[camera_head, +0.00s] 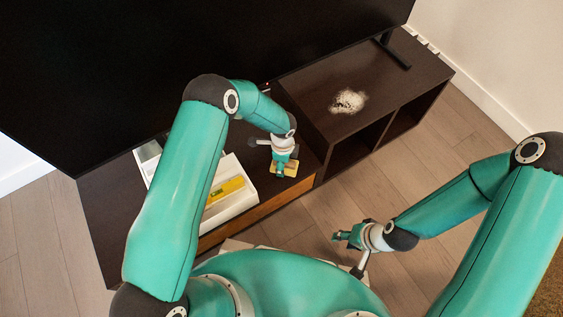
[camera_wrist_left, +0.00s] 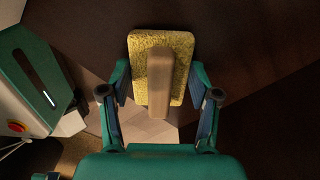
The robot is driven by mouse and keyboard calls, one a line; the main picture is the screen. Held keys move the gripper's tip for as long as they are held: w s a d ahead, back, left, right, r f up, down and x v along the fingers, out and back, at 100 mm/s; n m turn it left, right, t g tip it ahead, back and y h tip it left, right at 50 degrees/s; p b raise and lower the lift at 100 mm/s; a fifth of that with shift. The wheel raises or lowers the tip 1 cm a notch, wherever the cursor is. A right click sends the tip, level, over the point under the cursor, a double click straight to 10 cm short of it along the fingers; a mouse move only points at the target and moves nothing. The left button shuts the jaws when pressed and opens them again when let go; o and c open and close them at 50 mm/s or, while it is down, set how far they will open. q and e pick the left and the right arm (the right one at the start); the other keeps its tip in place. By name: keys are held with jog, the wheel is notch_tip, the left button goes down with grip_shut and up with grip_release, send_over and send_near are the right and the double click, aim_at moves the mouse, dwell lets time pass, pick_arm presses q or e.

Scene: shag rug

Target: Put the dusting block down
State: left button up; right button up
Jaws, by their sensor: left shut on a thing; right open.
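The dusting block (camera_head: 290,170) is a yellow pad, low over or on the dark cabinet top. I cannot tell whether it touches the surface. The left wrist view shows the fuzzy yellow block (camera_wrist_left: 141,80) with its tan handle (camera_wrist_left: 160,78) between the fingers. My left gripper (camera_head: 284,156) is shut on it; the left wrist view also shows the gripper (camera_wrist_left: 160,100). My right gripper (camera_head: 343,237) is open and empty, out in front of the cabinet over the floor.
A white tray (camera_head: 240,204) with a yellow item (camera_head: 228,187) sits left of the block, partly behind my left arm. A pale dust pile (camera_head: 348,101) lies on the raised cabinet section (camera_head: 310,88) at right. A large black screen (camera_head: 130,60) stands behind.

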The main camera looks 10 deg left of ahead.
pick_arm(q)
jog(key=o, duration=1.1)
jog(key=shift+r+p, duration=0.35)
jog(key=shift+r, duration=0.25)
notch_tip(320, 180, up, 11)
jog(key=p, duration=0.3)
jog(key=s+f+n+h, duration=0.1)
jog(key=s+n, duration=0.5)
jog(key=s, duration=0.1)
jog(key=s+a+f+n+h, duration=0.1)
jog(key=s+n, duration=0.6)
jog(key=s+f+n+h, duration=0.1)
jog(key=s+n+h, duration=0.1)
jog(key=s+n, duration=0.5)
jog(key=shift+s+a+t, duration=0.3)
jog(key=shift+s, duration=0.25)
jog(key=shift+r, duration=0.15)
